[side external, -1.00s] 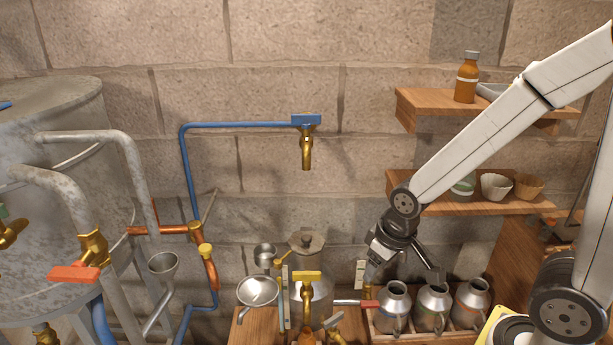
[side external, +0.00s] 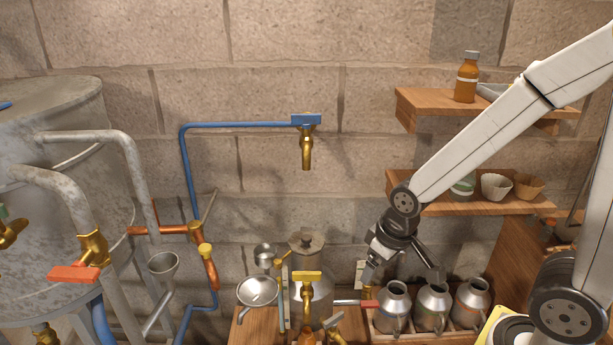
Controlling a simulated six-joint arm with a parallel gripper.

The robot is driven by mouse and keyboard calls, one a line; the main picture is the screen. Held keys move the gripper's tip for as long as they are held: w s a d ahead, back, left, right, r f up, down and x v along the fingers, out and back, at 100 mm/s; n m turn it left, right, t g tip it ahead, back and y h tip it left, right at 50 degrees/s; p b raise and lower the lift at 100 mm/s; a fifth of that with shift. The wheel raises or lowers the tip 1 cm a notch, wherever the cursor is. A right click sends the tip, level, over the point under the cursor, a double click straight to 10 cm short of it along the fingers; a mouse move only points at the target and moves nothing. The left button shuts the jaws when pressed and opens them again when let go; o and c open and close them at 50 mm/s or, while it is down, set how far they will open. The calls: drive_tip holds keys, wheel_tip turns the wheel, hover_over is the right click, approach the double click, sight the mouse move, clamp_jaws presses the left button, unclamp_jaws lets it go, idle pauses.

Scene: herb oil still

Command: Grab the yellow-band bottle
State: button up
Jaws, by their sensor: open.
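An amber bottle (side external: 467,80) with a grey cap and a pale band stands upright on the upper wooden shelf at the right. I cannot tell for sure whether its band is yellow. The left jug's band colour is unclear. My gripper (side external: 402,275) is open and empty, pointing down above the left and middle jugs, apart from them. It is far below and left of the amber bottle.
The upper shelf (side external: 415,102) also holds a grey tray, partly hidden behind my arm. The lower shelf (side external: 450,208) holds small bowls (side external: 495,187). A blue pipe tap (side external: 306,150) hangs left of my arm.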

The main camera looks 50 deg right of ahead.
drive_tip(key=shift+w+v, duration=0.55)
drive_tip(key=shift+v, duration=1.85)
drive_tip(key=w+n+t+y, duration=0.3)
drive_tip(key=w+t+y, duration=0.1)
drive_tip(key=w+t, duration=0.75)
drive_tip(key=g, duration=0.1)
approach(302, 333)
drive_tip(key=shift+w+a+f+h, duration=0.1)
drive_tip(key=shift+w+a+h, duration=0.1)
drive_tip(key=shift+w, duration=0.3)
drive_tip(key=shift+w+a+f+h, duration=0.1)
drive_tip(key=shift+w+a, duration=0.1)
drive_tip(key=shift+w, duration=0.35)
drive_tip(key=shift+f, duration=0.1)
drive_tip(key=shift+w, duration=0.1)
drive_tip(key=shift+x, duration=1.2)
drive_tip(key=shift+a, duration=0.1)
drive_tip(key=shift+x, duration=2.55)
